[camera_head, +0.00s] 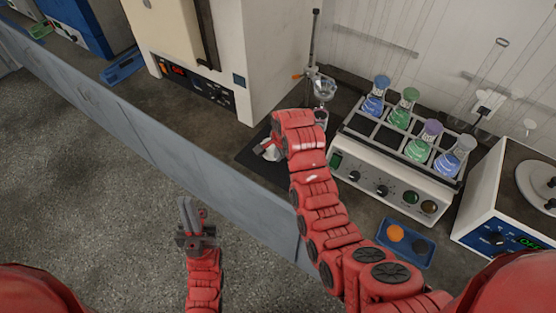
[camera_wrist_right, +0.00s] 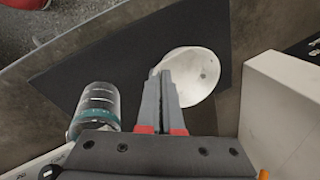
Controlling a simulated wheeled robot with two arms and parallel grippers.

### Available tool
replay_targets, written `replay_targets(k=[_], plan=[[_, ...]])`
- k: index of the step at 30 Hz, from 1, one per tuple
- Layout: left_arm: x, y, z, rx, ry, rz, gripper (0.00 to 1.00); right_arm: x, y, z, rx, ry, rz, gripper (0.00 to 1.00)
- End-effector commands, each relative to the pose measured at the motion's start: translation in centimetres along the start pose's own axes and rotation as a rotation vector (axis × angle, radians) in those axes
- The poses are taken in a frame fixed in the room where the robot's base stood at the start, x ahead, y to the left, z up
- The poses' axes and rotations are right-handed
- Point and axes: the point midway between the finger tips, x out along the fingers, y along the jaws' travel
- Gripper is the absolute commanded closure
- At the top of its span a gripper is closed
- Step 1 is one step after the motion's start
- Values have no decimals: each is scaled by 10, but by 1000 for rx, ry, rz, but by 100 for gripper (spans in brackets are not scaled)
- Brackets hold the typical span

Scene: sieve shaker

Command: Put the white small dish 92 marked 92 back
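The white small dish (camera_wrist_right: 197,76) shows in the right wrist view as a round white bowl over a dark mat (camera_wrist_right: 110,55). No 92 mark is readable on it. My right gripper (camera_wrist_right: 160,80) has its fingers close together at the dish's left rim and looks shut on that rim. In the head view the dish (camera_head: 270,150) is a small white patch at the mat (camera_head: 252,158), partly hidden by my right wrist. My left gripper (camera_head: 194,212) is over the floor, away from the bench; its finger gap is unclear.
A clear glass vessel with a teal band (camera_wrist_right: 97,108) is left of my right gripper. A stand with a glass funnel (camera_head: 322,88) rises behind my right wrist. A shaker with several coloured flasks (camera_head: 385,178) is to the right, and a blue tray (camera_head: 406,248) lies before it.

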Motion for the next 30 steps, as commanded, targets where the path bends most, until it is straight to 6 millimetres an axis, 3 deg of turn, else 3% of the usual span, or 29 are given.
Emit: replay_targets(k=[1, 5, 16, 22, 30], plan=[[11, 0, -2, 0, 1, 0, 100, 4, 5, 1, 0, -3, 13, 100], [19, -1, -3, 0, 1, 0, 100, 22, 9, 2, 0, -3, 11, 100], [14, -1, -2, 0, 1, 0, 100, 32, 11, 2, -1, -2, 6, 100], [16, -1, -3, 0, 1, 0, 100, 31, 11, 2, -1, -2, 6, 68], [16, -1, -3, 0, 1, 0, 100, 30, 10, 2, -1, -2, 6, 68]])
